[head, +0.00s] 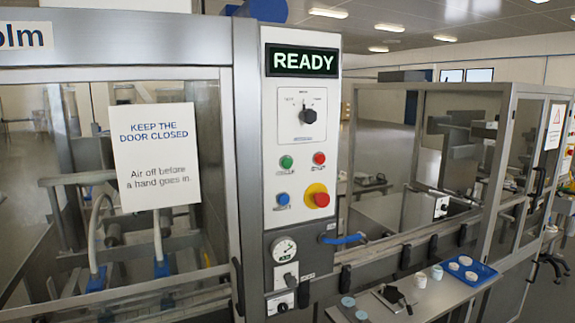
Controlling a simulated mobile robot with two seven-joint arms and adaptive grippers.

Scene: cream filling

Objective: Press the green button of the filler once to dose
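The filler's white control panel (300,108) stands upright in the middle of the head view. The green button (286,162) sits on the panel's left side, below a black rotary switch (308,116). A red button (319,158) is to its right and a blue button (283,199) is below it. A large red button on a yellow base (318,198) is at the lower right. The display (302,61) at the top reads READY. Neither of my grippers is in view, and nothing covers the green button.
A closed-door notice (155,155) hangs on the left glass. Below the panel are a gauge (284,250) and a blue-handled valve (345,239). A side shelf (425,296) holds a blue tray (483,271) and small jars. The space before the panel is clear.

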